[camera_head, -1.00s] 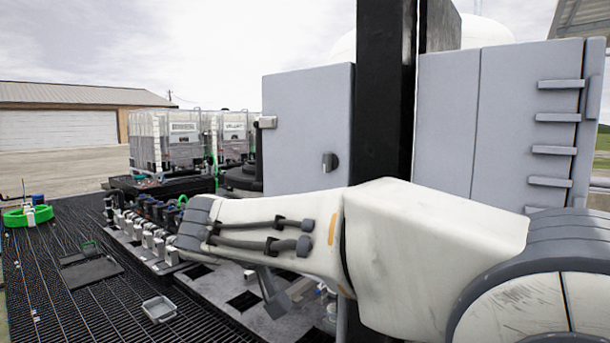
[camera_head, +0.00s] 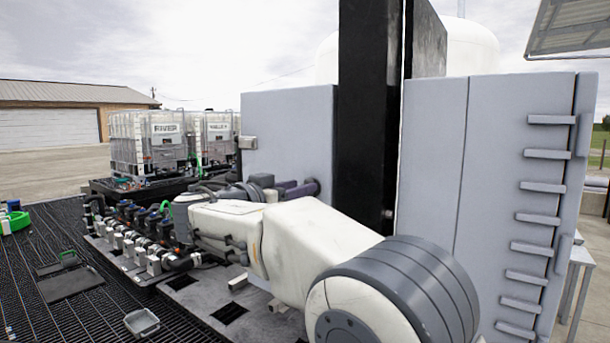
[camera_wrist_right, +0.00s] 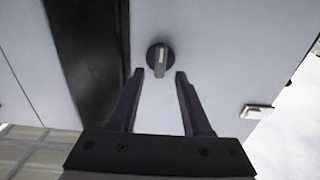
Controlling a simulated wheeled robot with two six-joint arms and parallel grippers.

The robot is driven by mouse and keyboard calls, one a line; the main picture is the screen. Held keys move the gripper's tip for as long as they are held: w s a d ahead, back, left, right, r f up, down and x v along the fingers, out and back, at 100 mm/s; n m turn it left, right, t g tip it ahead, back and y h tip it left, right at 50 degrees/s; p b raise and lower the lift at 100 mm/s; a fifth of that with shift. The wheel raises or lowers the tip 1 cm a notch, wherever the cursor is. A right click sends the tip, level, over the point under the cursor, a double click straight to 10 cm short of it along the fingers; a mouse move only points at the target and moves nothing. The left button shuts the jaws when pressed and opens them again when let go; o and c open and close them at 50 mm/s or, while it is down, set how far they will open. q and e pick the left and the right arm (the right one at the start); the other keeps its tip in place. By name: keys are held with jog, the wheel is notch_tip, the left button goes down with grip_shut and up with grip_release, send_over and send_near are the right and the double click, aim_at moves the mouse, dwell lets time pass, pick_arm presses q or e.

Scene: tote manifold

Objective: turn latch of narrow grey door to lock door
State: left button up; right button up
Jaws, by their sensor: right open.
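The narrow grey door (camera_head: 285,125) stands shut left of a black post in the head view. It also shows in the right wrist view (camera_wrist_right: 225,50). Its latch (camera_wrist_right: 160,55) is a small dark round knob with a grip bar that points nearly straight down in the wrist view. My right gripper (camera_wrist_right: 160,76) is open and empty, with one dark purple finger on each side, its tips close to the latch's lower end. In the head view, the right gripper (camera_head: 303,190) is up at the door and the latch cannot be made out. My left gripper is out of view.
The black post (camera_head: 370,120) stands right of the door, with wider grey doors (camera_head: 480,150) beyond it. A metal hinge (camera_head: 248,143) sits on the door's left edge. Several valves (camera_head: 125,235) and caged tanks (camera_head: 150,140) stand at left.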

jog(key=shift+x, duration=0.8)
grip_shut()
jog(key=shift+d, duration=0.2)
jog(key=n+b, duration=0.1)
jog(key=n, duration=0.5)
jog(key=n+b, duration=0.1)
jog(key=n, duration=0.5)
jog(key=a+f+n+b, duration=0.1)
jog(key=n, duration=0.4)
jog(key=shift+w+a+n+b, duration=0.1)
jog(key=shift+w+n+b, duration=0.2)
jog(key=shift+n+b, duration=0.1)
jog(key=shift+f, duration=0.1)
